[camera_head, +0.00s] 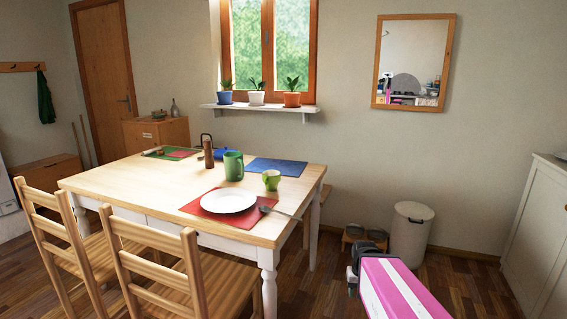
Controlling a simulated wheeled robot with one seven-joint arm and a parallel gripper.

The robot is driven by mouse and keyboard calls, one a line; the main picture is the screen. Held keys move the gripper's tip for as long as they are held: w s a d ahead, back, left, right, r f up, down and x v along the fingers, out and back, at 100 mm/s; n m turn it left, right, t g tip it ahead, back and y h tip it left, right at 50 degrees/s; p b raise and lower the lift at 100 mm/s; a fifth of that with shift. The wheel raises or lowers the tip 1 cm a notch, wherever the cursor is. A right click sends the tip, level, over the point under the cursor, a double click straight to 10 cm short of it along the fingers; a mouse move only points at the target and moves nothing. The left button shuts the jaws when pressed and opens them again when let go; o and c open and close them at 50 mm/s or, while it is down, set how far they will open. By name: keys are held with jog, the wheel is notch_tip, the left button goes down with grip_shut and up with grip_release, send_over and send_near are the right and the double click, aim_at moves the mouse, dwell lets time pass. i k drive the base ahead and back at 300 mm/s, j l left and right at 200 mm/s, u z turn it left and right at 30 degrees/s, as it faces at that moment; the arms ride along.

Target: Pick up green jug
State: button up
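A green jug (233,165) with a handle on its right stands upright on the wooden table, behind the white plate. A smaller, lighter green cup (271,180) stands to its right, nearer the front. My arm reaches in at the lower right as a pink and white link with a dark end part (353,274). This end is low, right of the table and well away from the jug. I cannot make out fingers there. Nothing hides the jug.
The table (150,190) also holds a white plate (229,200) on a red mat, a blue mat (277,167), a brown bottle-like item (208,152) and a blue item. Chairs (165,265) block the front left. A white bin (410,233) stands by the wall. Floor right of the table is partly free.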

aim_at(234, 164)
jog(key=i+l+z, duration=0.1)
jog(key=i+z, duration=0.4)
jog(key=i, duration=0.15)
jog(key=i+l+u, duration=0.1)
jog(key=i+u, duration=0.2)
jog(key=i+l+u, duration=0.15)
jog(key=i+u, duration=0.2)
jog(key=k, duration=0.05)
